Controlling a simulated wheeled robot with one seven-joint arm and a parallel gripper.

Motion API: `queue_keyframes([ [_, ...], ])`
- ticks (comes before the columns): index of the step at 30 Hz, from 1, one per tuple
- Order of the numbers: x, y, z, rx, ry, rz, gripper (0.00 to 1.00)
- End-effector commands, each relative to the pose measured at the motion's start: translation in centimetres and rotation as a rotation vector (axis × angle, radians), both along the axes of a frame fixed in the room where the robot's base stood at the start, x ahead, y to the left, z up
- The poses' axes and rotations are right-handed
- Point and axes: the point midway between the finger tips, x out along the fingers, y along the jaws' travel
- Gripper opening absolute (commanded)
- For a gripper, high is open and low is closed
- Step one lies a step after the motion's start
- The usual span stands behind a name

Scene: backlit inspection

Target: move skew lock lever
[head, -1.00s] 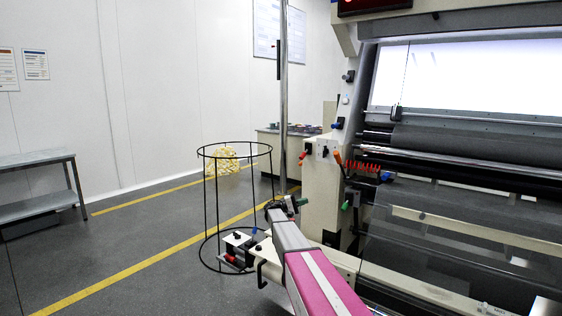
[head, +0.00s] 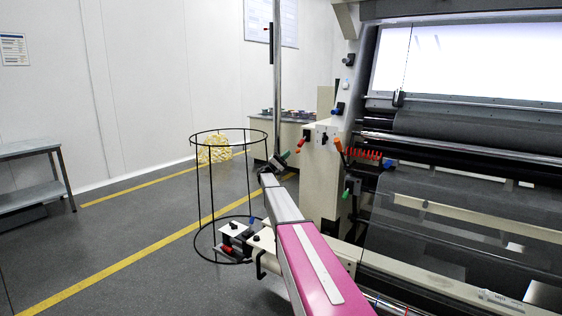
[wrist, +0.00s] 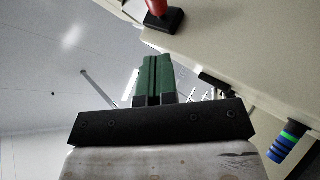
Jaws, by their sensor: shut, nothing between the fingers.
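No label marks the skew lock lever, so I cannot tell which handle it is. On the cream end post (head: 323,185) of the machine are a red-orange handle (head: 301,141) at the left, an orange lever (head: 339,146) at the right and a green handle (head: 347,190) lower down. My gripper (head: 286,156) is raised just left of and below the red-orange handle, apart from it as far as I can see. In the wrist view its green fingers (wrist: 154,78) are together and empty. A red handle on a black base (wrist: 163,17) shows beyond them.
A banded blue-green knob (wrist: 288,141) shows at the right of the wrist view. A black wire hoop stand (head: 212,200) is left of my arm. The roller machine (head: 450,150) fills the right. Open floor (head: 110,235) lies left.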

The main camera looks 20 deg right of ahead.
Motion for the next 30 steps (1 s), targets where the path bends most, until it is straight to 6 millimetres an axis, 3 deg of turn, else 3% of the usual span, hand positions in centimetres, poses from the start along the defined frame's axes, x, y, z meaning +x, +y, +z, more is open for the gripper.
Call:
queue_keyframes([
  [4,-0.8,-2.0,1.9,0.000,-0.001,-0.002,0.00],
  [12,-3.5,-2.6,3.3,0.000,0.001,0.001,0.00],
  [30,-3.9,-2.7,3.6,0.018,0.013,0.001,0.00],
])
